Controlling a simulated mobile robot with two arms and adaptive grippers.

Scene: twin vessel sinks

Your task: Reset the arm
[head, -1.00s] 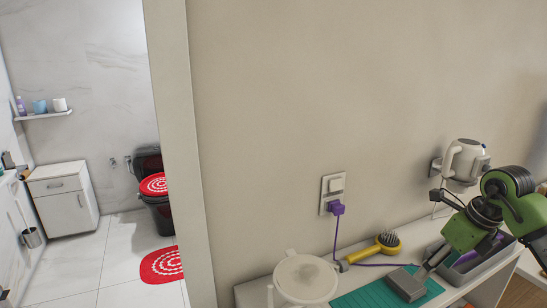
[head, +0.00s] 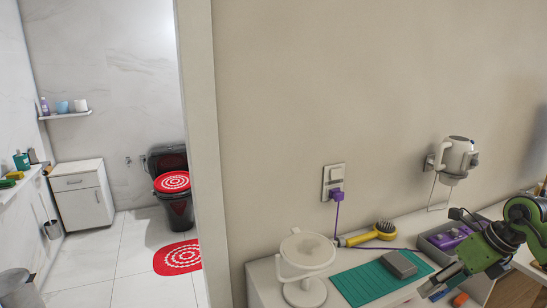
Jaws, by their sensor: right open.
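My right gripper (head: 434,288) is at the lower right, at the end of my green and black arm. It is open, and I see nothing between its fingers. It is at the front of the white counter (head: 262,290), near the right edge of a teal mat (head: 362,284). A grey block (head: 399,264) lies on the mat, apart from the gripper. My left gripper is not in view.
A white round mirror on a stand (head: 307,250), a yellow brush (head: 383,231) and a grey tray with purple items (head: 447,238) stand on the counter. A hair dryer (head: 456,157) hangs on the wall. A doorway opens at left.

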